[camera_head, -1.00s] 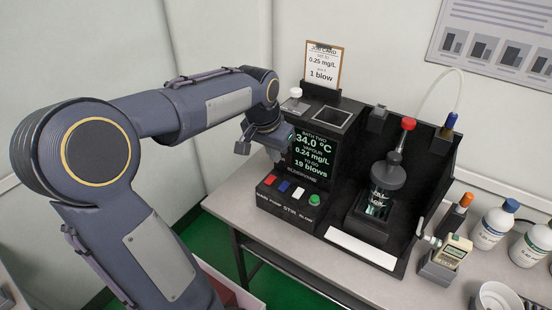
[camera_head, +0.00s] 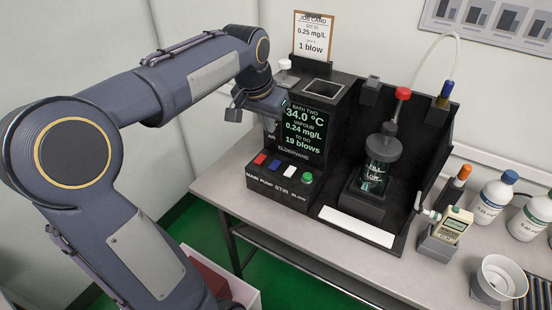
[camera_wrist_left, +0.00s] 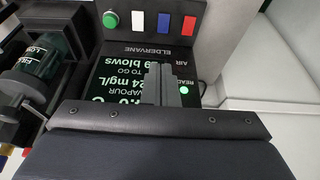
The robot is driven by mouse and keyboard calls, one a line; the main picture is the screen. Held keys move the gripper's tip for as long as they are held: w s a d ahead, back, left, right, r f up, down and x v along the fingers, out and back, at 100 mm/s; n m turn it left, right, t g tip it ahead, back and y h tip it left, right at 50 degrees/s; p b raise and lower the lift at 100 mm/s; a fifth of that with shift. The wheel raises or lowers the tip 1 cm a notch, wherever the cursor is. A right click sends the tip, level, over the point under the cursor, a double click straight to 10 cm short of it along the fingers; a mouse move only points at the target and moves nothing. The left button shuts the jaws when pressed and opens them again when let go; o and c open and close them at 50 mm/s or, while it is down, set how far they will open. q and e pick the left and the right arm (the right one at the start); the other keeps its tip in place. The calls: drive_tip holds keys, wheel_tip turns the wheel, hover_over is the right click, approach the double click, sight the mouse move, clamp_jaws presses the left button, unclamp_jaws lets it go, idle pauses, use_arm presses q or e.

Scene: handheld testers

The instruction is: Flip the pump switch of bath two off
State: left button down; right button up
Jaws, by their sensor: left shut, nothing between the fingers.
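The bath two unit is a black machine with a lit screen (camera_head: 303,130) reading 34.0 °C, vapour 0.24 mg/L and 19 blows to go. Its front panel has a red switch (camera_head: 260,159), the blue switch (camera_head: 275,165) above the PUMP label, a white switch (camera_head: 289,170) and a green button (camera_head: 306,178). In the left wrist view the blue switch (camera_wrist_left: 163,23) shows upside down between white and red; its tilt is too small to tell. My left gripper (camera_wrist_left: 161,84) is shut and empty in front of the screen, apart from the switches. My right gripper is not in view.
A clear vessel with a dark lid (camera_head: 381,165) stands right of the screen. A job card (camera_head: 314,36) stands behind the unit. A handheld tester (camera_head: 453,221), bottles (camera_head: 493,197) and a white bowl (camera_head: 501,277) are at the right. The table's front left (camera_head: 225,190) is clear.

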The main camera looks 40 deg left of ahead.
use_arm(q)
drive_tip(key=b, duration=0.2)
hover_over(275, 168)
drive_tip(key=f, duration=1.1)
drive_tip(key=shift+w+a+f, duration=0.1)
drive_tip(key=shift+w+f, duration=0.2)
drive_tip(key=shift+f, duration=0.1)
drive_tip(key=shift+x, duration=0.8)
drive_tip(key=shift+s+f, duration=0.1)
drive_tip(key=shift+f, duration=0.25)
drive_tip(key=shift+s, duration=0.2)
drive_tip(key=shift+s+f, duration=0.1)
drive_tip(key=shift+s, duration=0.55)
